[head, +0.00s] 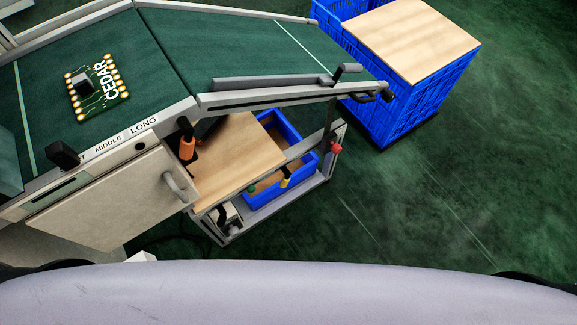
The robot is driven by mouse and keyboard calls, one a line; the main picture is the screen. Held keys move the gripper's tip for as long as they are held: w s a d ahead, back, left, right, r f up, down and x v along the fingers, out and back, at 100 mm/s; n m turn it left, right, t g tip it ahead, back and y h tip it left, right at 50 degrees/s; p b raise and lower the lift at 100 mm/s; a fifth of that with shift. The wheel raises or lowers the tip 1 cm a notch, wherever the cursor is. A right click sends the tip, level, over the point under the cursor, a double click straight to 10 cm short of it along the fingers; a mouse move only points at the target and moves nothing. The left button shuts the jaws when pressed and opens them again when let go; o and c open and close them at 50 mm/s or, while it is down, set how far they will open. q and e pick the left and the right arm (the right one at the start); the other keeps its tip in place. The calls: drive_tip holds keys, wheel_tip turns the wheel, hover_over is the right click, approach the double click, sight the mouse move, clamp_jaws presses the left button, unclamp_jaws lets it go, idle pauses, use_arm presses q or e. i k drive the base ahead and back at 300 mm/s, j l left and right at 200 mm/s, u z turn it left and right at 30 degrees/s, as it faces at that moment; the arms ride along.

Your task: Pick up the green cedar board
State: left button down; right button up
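The green cedar board (97,86) lies flat on the dark green conveyor belt at the upper left of the head view. It carries a white "CEDAR" label, gold pads along two edges and a grey block-shaped chip. It sits above the "MIDDLE" and "LONG" labels on the machine's front rail. Neither of my grippers is in view, and nothing is touching the board.
The conveyor (210,50) has raised side rails and slopes away to the right. A wooden shelf (235,160) and a blue bin (272,182) are below it. A blue crate with a wooden top (411,38) stands at the upper right. The green floor at right is clear.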

sight(96, 87)
drive_tip(key=j+u, duration=0.1)
drive_tip(key=u, duration=0.3)
drive_tip(key=j+u, duration=0.1)
drive_tip(key=u, duration=0.7)
drive_tip(key=i+j, duration=0.05)
